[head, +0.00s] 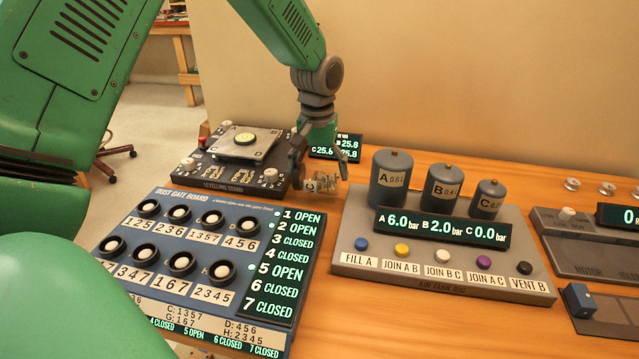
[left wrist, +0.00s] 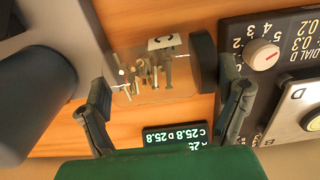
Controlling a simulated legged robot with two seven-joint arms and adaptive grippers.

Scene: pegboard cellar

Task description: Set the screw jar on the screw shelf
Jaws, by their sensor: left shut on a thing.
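The screw jar (head: 327,182) is clear, with screws and a pale label showing through its side. In the left wrist view the jar (left wrist: 150,73) lies across between the fingers, its dark lid (left wrist: 203,62) at the right finger. My left gripper (head: 316,163) is shut on the jar, just above or at the wooden table; I cannot tell whether the jar touches it. The gripper's fingers also show in the left wrist view (left wrist: 165,85). I cannot make out a screw shelf in either view. My right gripper is not in view.
The dust gate board (head: 190,268) is at the front left, the levelling board (head: 225,183) behind it. The air tank rig (head: 440,284) stands right of the jar. A small display (head: 347,147) stands behind the gripper. Small round items (head: 572,184) sit at the back right.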

